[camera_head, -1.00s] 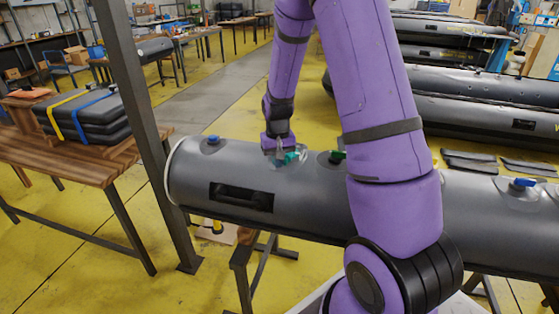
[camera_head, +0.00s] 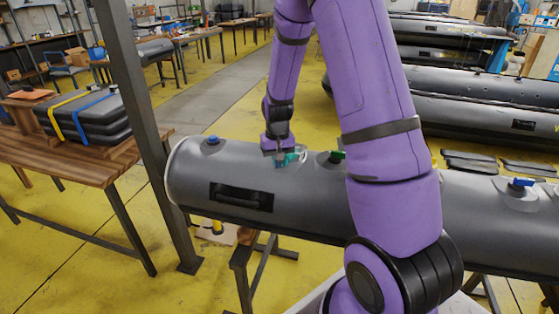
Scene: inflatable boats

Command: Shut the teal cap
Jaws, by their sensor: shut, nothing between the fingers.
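The teal cap (camera_head: 292,157) sits on a valve on top of the grey inflatable tube (camera_head: 190,170). It is small in view and partly hidden, so I cannot tell how far it is turned or closed. My gripper (camera_head: 281,163) reaches down from the purple arm to the cap's left side. Its fingers are shut with nothing held between them. They are very close to the cap, and I cannot tell if they touch it.
A blue cap (camera_head: 212,140) is on the tube's left end, a green cap (camera_head: 338,155) is right of the teal one, and another blue cap (camera_head: 523,183) is far right. A dark post (camera_head: 150,140) stands by the tube's left end. A wooden table (camera_head: 60,160) holds folded boats.

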